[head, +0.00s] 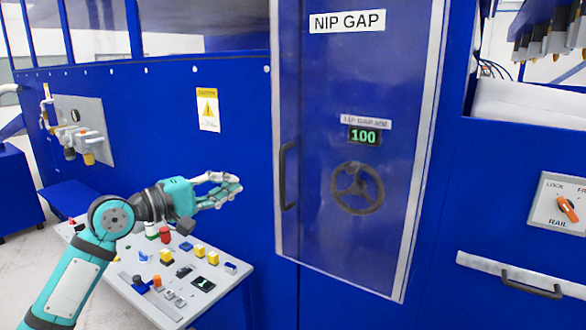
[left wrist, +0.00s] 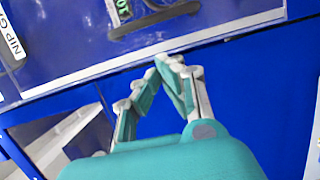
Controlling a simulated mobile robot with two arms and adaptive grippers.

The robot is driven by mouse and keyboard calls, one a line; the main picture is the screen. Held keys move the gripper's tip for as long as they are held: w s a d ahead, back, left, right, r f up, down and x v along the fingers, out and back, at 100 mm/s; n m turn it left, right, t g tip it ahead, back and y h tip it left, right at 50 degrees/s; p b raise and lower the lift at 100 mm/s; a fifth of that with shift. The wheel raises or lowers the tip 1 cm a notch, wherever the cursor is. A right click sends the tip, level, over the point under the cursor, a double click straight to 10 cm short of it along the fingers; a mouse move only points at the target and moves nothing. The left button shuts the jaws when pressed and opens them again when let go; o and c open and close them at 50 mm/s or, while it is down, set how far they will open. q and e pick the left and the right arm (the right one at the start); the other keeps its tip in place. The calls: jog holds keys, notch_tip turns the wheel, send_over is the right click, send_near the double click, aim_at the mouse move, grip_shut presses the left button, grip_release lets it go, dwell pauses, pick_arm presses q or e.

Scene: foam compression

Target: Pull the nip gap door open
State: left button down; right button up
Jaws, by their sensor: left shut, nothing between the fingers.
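The nip gap door (head: 330,100) is a tall blue see-through panel with a grey frame and a "NIP GAP" label. It looks closed. Its dark vertical handle (head: 287,175) is on the door's left edge. My left gripper (head: 238,187) is to the left of the handle at about its height, shut and empty, apart from it in the picture. In the left wrist view the shut fingertips (left wrist: 170,62) point towards the door's edge, with the dark handle (left wrist: 155,18) beyond them. My right gripper is in neither view.
Behind the door are a handwheel (head: 357,188) and a green "100" display (head: 364,136). A grey control panel (head: 140,300) with buttons lies below my left arm. A rail switch (head: 567,207) and a drawer handle (head: 531,285) are at the right.

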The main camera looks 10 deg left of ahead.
pick_arm(q)
jog(key=w+d+r+p, duration=0.2)
jog(key=w+d+p, duration=0.1)
jog(key=w+d, duration=0.3)
jog(key=shift+w+d+h, duration=0.35)
jog(key=shift+d+h, duration=0.05)
jog(key=shift+d, duration=0.25)
jog(key=shift+p, duration=0.3)
